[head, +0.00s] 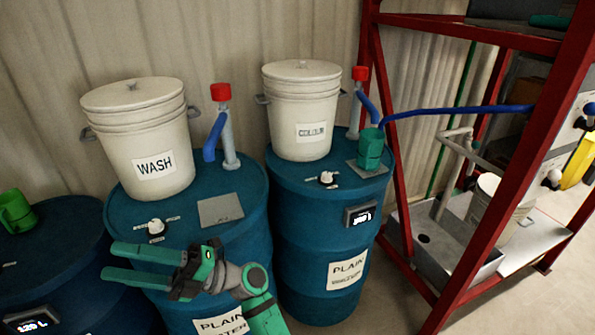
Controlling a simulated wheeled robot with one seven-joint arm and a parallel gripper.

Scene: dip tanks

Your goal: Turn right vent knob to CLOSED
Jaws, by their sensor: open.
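The right vent knob (327,178) is a small white knob with a dark base on top of the right blue drum (310,245). Small labels beside it are too small to read. A similar vent knob (156,226) sits on the middle blue drum (255,188). My gripper (108,262) has green fingers, spread apart and empty. It points left in front of the middle drum, below and left of its knob. It is well to the left of the right vent knob and apart from it.
A white WASH bucket (150,140) and a COLOUR bucket (300,105) stand on the drums. Behind the right knob are a green cup (370,148) and blue hose (450,110). A red rack (400,180) stands right. A green mug (15,212) is far left.

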